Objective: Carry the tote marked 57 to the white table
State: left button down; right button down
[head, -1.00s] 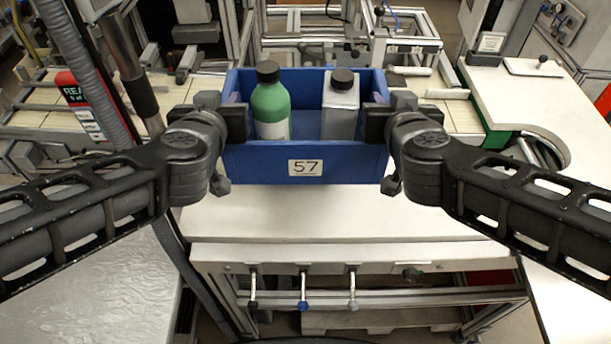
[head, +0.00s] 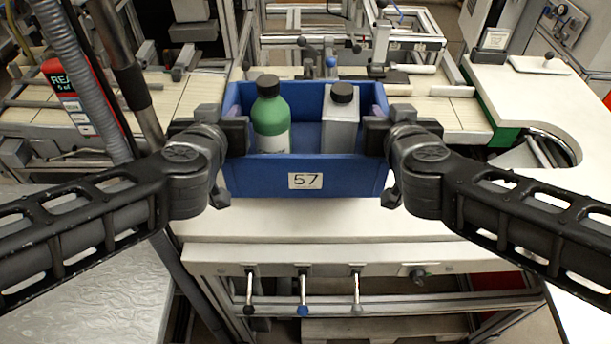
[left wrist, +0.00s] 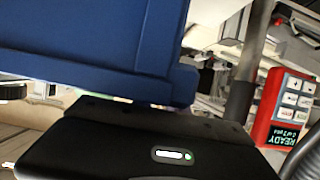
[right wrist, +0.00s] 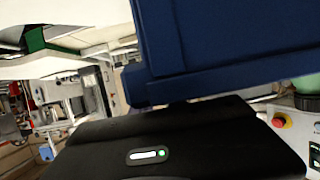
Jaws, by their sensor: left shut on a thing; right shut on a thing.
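The blue tote (head: 343,178) with a label marked 57 is in the middle of the head view. It holds a green bottle (head: 271,117) with a black cap and a grey-white container (head: 340,122) with a black cap, both upright. My left gripper (head: 236,135) is shut on the tote's left side, and my right gripper (head: 374,135) is shut on its right side. The fingertips are partly hidden. The tote's blue wall fills the upper part of the left wrist view (left wrist: 90,35) and the right wrist view (right wrist: 220,40). A white table top (head: 300,222) shows below and in front of the tote.
A conveyor-like bench (head: 430,115) runs behind the tote. A curved white counter (head: 530,95) stands at the right. A red device (head: 72,90) marked READY and a grey hose are at the left. Levers (head: 303,290) hang under the white table's front edge.

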pick_arm(q)
jog(key=shift+f, duration=0.1)
pick_arm(e)
jog(key=shift+f, duration=0.1)
